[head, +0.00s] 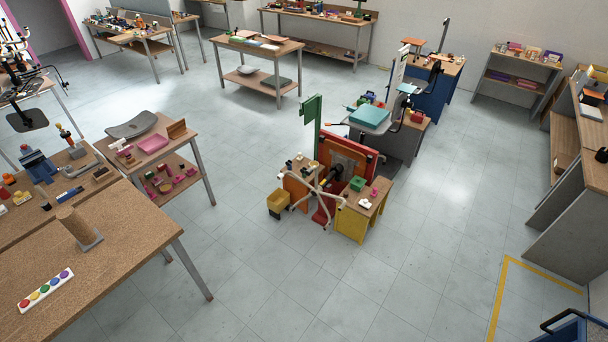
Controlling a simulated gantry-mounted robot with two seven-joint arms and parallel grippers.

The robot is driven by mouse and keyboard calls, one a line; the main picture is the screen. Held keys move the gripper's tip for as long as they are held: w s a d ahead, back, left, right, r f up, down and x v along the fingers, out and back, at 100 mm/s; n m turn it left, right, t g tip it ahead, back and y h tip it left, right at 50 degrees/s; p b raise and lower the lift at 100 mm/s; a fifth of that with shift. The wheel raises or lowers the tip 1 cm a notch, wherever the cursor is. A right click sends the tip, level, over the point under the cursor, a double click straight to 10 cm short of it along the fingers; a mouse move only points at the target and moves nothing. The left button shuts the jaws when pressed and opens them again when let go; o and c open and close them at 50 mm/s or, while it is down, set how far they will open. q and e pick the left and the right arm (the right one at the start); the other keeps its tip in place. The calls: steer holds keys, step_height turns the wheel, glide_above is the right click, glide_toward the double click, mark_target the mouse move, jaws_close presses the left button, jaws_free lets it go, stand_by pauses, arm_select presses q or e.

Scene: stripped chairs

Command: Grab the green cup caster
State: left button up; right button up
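I cannot pick out a green cup caster for certain. A small green block-like object (357,183) sits on the small yellow-sided bench (352,222) near the middle of the view; it is too small to tell whether it is a caster. A pale star-shaped chair base (326,194) with several legs stands in front of the red-framed panel (346,158), beside that bench. A white item (365,204) and a small pink item (374,193) lie close to the green object. Neither of my grippers is in view.
A yellow bin (277,205) stands left of the chair base. A wooden table (110,275) with a strip of coloured buttons (46,290) fills the lower left. Shelving (560,220) lines the right. Yellow tape (503,290) marks the floor at lower right. The front middle floor is clear.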

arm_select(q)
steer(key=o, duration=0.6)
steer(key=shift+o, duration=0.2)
